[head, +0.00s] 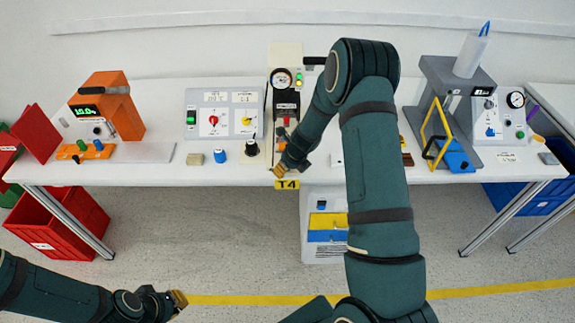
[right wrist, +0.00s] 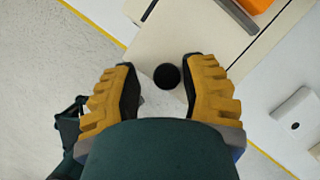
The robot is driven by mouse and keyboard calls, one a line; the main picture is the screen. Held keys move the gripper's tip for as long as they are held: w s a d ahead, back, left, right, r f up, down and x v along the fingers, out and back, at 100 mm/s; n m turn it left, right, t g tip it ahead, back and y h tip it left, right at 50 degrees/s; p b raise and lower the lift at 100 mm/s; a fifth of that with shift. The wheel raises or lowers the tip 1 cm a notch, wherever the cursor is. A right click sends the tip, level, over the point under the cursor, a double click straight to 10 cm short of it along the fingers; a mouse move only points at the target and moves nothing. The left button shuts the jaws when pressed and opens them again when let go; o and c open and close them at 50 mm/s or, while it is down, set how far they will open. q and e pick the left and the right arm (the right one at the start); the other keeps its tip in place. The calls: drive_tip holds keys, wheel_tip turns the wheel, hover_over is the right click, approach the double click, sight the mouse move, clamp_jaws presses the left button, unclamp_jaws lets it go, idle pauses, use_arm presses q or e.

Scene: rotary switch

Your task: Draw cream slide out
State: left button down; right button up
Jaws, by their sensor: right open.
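In the right wrist view, a cream panel (right wrist: 185,32), which looks like the cream slide, lies ahead of my right gripper (right wrist: 162,72). A round black knob (right wrist: 167,76) shows between the two yellow fingers, with a gap on both sides. The gripper is open; I cannot tell how deep the knob sits between the fingers. In the head view my right gripper (head: 281,171) is at the table's front edge by the T4 label (head: 287,184), and my arm hides part of the station. My left gripper (head: 178,299) is low at the left, its opening unclear.
The white table (head: 220,172) holds an orange device (head: 112,103), a switch panel (head: 222,125) and a gauge unit (head: 282,77). A cabinet (head: 312,247) with yellow and blue fronts stands below. Red bins (head: 75,222) are at the left. The floor in front is clear.

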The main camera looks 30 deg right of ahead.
drive_tip(key=shift+d+r, duration=0.15)
drive_tip(key=shift+r, duration=0.2)
drive_tip(key=v, duration=1.1)
drive_tip(key=shift+s+r, duration=0.2)
